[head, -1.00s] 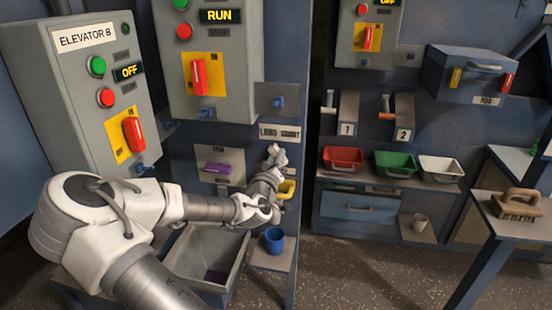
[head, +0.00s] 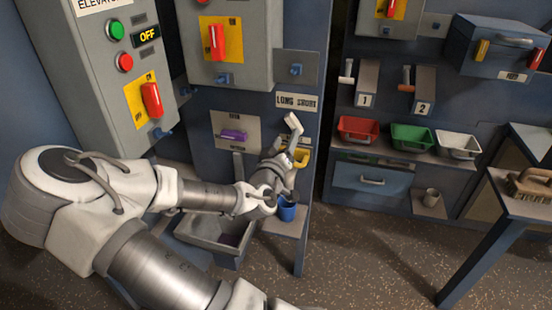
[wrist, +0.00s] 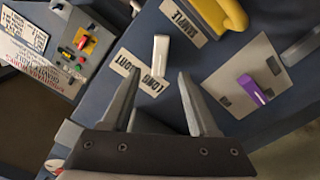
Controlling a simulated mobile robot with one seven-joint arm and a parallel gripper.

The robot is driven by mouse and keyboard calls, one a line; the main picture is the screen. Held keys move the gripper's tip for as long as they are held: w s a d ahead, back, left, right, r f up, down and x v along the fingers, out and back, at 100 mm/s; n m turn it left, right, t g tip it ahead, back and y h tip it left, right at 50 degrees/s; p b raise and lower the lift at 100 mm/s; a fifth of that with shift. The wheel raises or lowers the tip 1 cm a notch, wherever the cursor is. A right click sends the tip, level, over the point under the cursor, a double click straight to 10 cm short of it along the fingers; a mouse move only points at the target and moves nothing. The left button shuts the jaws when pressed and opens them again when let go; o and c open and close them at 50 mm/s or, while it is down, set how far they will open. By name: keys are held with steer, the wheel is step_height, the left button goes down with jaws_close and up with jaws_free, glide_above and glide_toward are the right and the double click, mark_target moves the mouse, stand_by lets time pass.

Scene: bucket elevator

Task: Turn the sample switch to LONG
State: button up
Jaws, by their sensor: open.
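The sample switch is a white lever (head: 293,122) just below the LONG SHORT label (head: 297,102) on the blue column. In the wrist view the white lever (wrist: 161,54) stands beside the LONG SHORT label (wrist: 140,75), beyond my fingertips. I cannot tell which word it points to. My gripper (wrist: 158,75) is open and empty, its two fingers apart on either side of the line to the lever. In the head view my gripper (head: 280,150) is low in front of the column, partly hidden by my wrist.
A yellow handle (wrist: 234,14) by the SAMPLE label and a purple lever (wrist: 252,90) are close by. A blue cup (head: 287,210) stands on a shelf below my wrist, beside a grey bin (head: 200,232). A control box (head: 110,90) stands at left.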

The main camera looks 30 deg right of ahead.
steer(key=p+v, duration=1)
steer(key=shift+s, duration=0.1)
stand_by(0.6)
